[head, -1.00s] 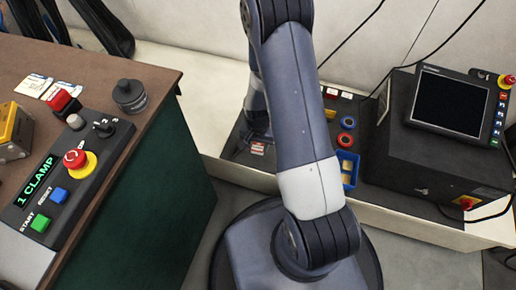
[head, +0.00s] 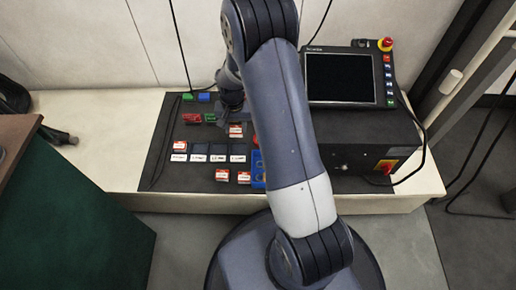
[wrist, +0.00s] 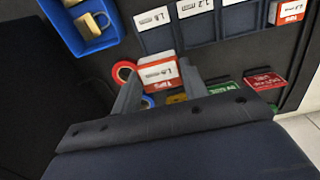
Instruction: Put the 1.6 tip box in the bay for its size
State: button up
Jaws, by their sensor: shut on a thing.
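My gripper (head: 233,108) is over the left half of the bench mat. It is shut on a red-and-white tip box (wrist: 157,73), whose label seems to read 1.6; the box also shows below the gripper in the head view (head: 236,131). The row of dark bays has white labels. The bay labelled 1.6 (wrist: 158,38) is beyond the held box in the wrist view and looks empty; it is the rightmost bay in the head view (head: 238,149). The bay labelled 1.2 (wrist: 197,27) beside it looks empty. I cannot tell whether the held box touches the mat.
A tip box (head: 180,147) stands at the leftmost bay. Two more (head: 222,175) (head: 244,177) lie in front of the row. A blue bin (wrist: 106,42) is beside the bays. Red and green items (head: 192,118) (head: 210,117) lie behind. A dark machine with a screen (head: 340,78) stands right.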

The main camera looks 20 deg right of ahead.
aim_at(239, 149)
notch_tip(239, 149, down, 10)
jog(key=b, duration=0.3)
jog(key=shift+d+b, duration=0.1)
jog(key=shift+b, duration=0.3)
jog(key=shift+f, duration=0.15)
jog(key=o, duration=1)
notch_tip(239, 149, up, 12)
jog(key=p, duration=0.5)
jog(key=shift+r, duration=0.25)
